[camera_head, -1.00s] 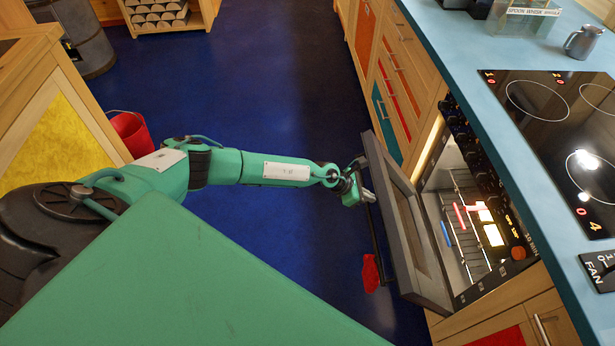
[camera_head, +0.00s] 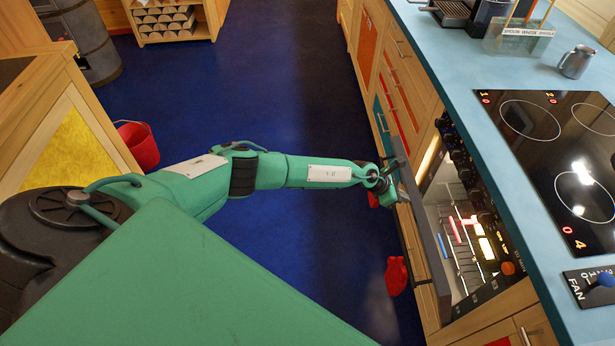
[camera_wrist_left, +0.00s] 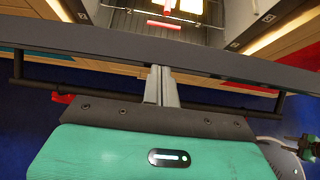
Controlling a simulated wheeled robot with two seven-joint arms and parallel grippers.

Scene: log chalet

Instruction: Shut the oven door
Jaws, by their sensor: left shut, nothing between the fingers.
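The oven door (camera_head: 426,240) is a dark grey panel, partly open and standing steeply in front of the lit oven cavity (camera_head: 462,235). Its top edge (camera_wrist_left: 220,62) crosses the left wrist view, with a dark bar handle (camera_wrist_left: 55,87) on its outer side. My left gripper (camera_head: 393,163) is at the outer side of the door near its far end. In the left wrist view its grey fingers (camera_wrist_left: 162,85) are shut with nothing between them, up against the door by the handle. Whether the fingers press on the panel cannot be told exactly. My right gripper is not in view.
A red cloth mitt (camera_head: 397,275) hangs near the handle. The blue counter (camera_head: 470,75) above the oven carries a black hob (camera_head: 545,150) and a metal jug (camera_head: 576,62). A red bucket (camera_head: 139,145) stands at left. The blue floor (camera_head: 270,90) between is clear.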

